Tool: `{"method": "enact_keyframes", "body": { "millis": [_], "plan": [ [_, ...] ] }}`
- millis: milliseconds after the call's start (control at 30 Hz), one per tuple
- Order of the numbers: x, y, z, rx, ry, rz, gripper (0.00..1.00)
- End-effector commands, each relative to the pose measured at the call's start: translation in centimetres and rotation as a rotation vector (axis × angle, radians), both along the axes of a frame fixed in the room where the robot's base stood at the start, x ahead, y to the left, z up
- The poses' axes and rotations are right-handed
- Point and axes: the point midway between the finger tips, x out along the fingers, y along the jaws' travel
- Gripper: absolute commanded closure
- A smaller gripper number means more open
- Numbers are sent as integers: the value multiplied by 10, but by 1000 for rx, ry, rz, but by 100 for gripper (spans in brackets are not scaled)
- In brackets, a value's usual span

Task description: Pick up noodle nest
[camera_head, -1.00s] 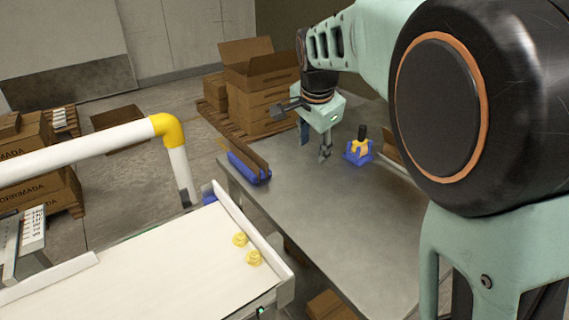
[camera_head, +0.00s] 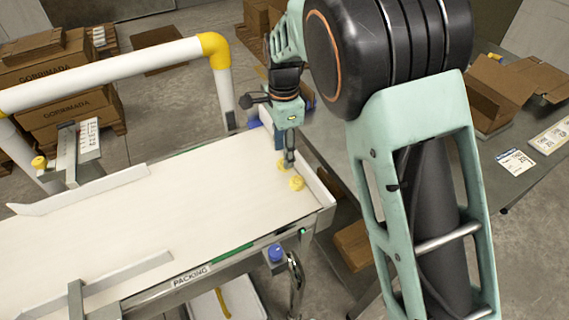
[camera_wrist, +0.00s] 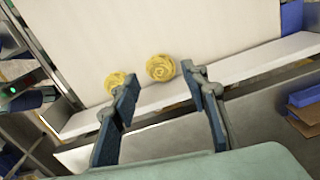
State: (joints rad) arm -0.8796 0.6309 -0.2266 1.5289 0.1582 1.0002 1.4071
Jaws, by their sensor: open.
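Two round yellow noodle nests lie on the white belt near its right end: one farther back (camera_head: 283,164) and one closer to the front edge (camera_head: 297,183). In the wrist view, one nest (camera_wrist: 160,67) appears beyond the gap between my fingertips, and the other (camera_wrist: 115,80) is just left of the left fingertip. My gripper (camera_head: 286,155) points down over the belt end, by the farther nest, and partly covers it in the head view. The wrist view shows my gripper (camera_wrist: 160,76) open, with nothing between its fingers. I cannot tell the exact height above the belt.
The white belt (camera_head: 170,195) has a low raised rail (camera_head: 313,190) along its right end. A white guard pipe with a yellow elbow (camera_head: 212,44) stands behind. A metal table (camera_head: 335,150) is to the right, with cartons (camera_head: 505,90). The belt's middle is clear.

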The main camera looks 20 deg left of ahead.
Motion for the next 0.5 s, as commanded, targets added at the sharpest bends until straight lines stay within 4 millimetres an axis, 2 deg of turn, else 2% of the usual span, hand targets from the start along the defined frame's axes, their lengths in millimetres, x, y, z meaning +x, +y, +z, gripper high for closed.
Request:
{"method": "enact_keyframes", "body": {
  "millis": [100,200,500],
  "plan": [
    [1,-2,-20,-3,3,-2,59],
    [1,-1,-32,-1,1,-2,59],
    [1,-1,-38,0,-1,-1,59]
  ]
}}
